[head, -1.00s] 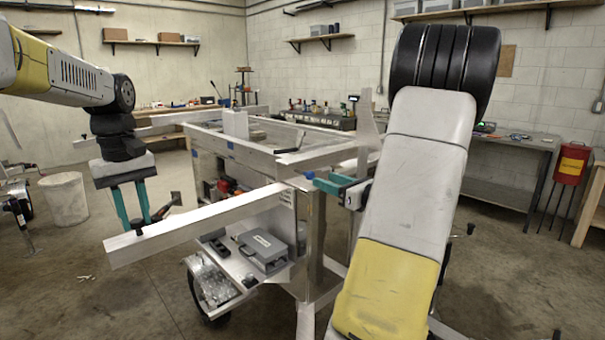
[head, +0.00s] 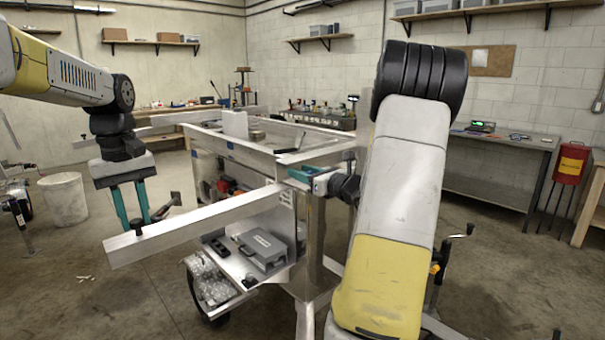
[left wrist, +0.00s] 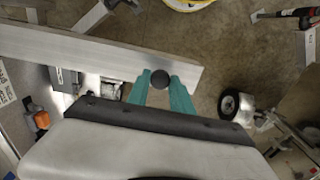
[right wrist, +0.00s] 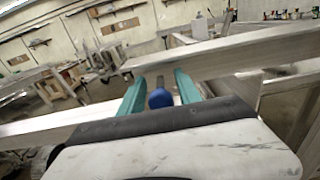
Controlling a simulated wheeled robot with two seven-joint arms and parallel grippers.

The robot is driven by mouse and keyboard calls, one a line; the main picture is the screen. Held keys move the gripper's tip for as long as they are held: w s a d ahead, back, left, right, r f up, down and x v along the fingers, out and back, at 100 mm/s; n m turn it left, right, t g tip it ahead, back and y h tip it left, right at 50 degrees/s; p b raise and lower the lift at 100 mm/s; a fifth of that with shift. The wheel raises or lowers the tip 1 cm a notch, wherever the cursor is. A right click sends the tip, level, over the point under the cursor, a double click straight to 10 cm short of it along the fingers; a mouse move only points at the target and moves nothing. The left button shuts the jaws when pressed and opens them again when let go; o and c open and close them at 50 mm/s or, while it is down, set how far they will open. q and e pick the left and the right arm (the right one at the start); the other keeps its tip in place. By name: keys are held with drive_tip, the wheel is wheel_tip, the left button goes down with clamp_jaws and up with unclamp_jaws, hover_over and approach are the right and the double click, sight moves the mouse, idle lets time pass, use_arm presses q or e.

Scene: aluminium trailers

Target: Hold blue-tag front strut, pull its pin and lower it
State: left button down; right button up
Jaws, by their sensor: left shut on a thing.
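The front strut (head: 190,222) is a long aluminium bar reaching out level from the trailer corner toward the lower left. Its black knob (left wrist: 160,78) near the free end is between the teal fingers of my left gripper (head: 137,222), which is shut on it. The pin's blue knob (right wrist: 160,98) is at the trailer corner. My right gripper (head: 300,174) is there with its teal fingers on either side of the blue knob, with gaps visible in the right wrist view. The knob is hidden in the head view. I cannot make out the strut's blue tag.
The trailer frame (head: 258,160) fills the middle, with a grey case (head: 264,250) on a shelf below the strut. A white bucket (head: 64,200) stands at the left. The floor under the strut's free end is clear. A bench (head: 490,150) stands at the right.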

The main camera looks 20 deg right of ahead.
clamp_jaws()
idle(1.2)
